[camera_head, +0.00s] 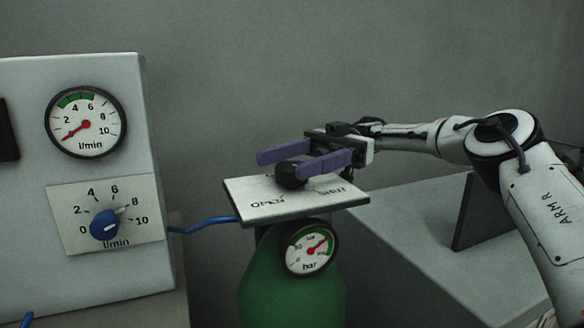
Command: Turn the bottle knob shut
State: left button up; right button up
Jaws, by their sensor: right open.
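The bottle knob (290,174) is black and sits on a white plate (335,202) marked OPEN and SHUT, on top of the green bottle (290,292). My right gripper (292,160) reaches in from the right with its two purple fingers apart. One finger is behind the knob and the other is on its right side, partly in front of it. I cannot tell whether either finger touches the knob. Part of the knob's top and its pointer are hidden or too dark to read. My left gripper is not in view.
A round bar gauge (311,248) is on the bottle, its red needle pointing up and right. A grey panel at left holds a l/min gauge (86,123) reading near the low end and a blue dial (104,226) pointing near 8. A blue hose (205,225) runs from panel to bottle.

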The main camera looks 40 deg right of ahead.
aim_at(293, 165)
notch_tip(293, 165, up, 9)
jog(key=shift+f+p, duration=0.1)
jog(key=shift+p, duration=0.55)
jog(key=shift+d, duration=0.1)
